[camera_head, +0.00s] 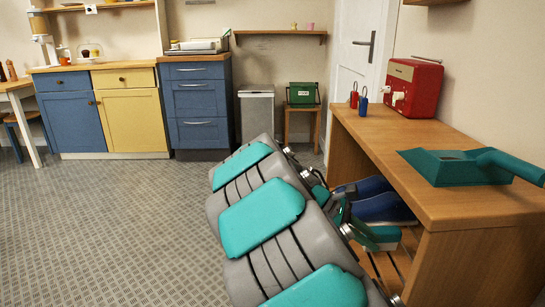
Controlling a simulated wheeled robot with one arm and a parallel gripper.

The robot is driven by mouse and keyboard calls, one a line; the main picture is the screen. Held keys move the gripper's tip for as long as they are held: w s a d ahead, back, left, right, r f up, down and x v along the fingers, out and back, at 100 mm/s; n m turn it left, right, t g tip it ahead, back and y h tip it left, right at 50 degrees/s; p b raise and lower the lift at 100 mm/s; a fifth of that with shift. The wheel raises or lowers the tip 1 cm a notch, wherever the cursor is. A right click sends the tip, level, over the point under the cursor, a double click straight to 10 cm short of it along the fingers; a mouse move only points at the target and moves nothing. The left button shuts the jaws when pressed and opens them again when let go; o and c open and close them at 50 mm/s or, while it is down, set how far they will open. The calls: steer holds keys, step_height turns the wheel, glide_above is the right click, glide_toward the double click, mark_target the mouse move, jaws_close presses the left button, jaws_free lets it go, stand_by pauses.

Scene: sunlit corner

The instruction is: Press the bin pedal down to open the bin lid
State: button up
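The bin (257,112) is a tall grey box with a lighter, flat top. It stands against the back wall, just right of the blue drawers, and its lid looks shut. Its pedal cannot be made out; my grey and teal arm covers the area at the bin's foot. What looks like my gripper (348,212) shows in part beside the wooden bench, in front of the blue shoes and far nearer to me than the bin. Its fingers are partly hidden by my arm, so I cannot tell whether it is open or shut.
Blue shoes (380,205) sit beneath. A small stool (302,110) with a green box (303,94) flanks the bin. The floor (120,220) at left is clear.

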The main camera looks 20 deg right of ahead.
steer(key=s+a+m+y, duration=0.1)
steer(key=s+a, duration=0.1)
steer(key=s, duration=0.1)
steer(key=s+a+m+y, duration=0.1)
steer(key=s+a+m, duration=0.1)
steer(key=s, duration=0.2)
steer(key=s+a+m+t+y+p, duration=0.1)
steer(key=s+a+m+y, duration=0.1)
steer(key=s+a, duration=0.1)
steer(key=shift+s+r, duration=0.2)
steer(key=shift+s, duration=0.5)
jaws_close()
steer(key=s+a+f+m+y, duration=0.1)
steer(key=s+a+m+y, duration=0.1)
steer(key=s+a, duration=0.4)
steer(key=s+a+f+m+t+y+p, duration=0.1)
steer(key=s+a+f+y, duration=0.1)
steer(key=s+a, duration=0.5)
steer(key=shift+s+a+m+t+y, duration=0.3)
steer(key=shift+a+m+y, duration=0.1)
steer(key=shift+a+y, duration=0.45)
steer(key=shift+d+f, duration=0.1)
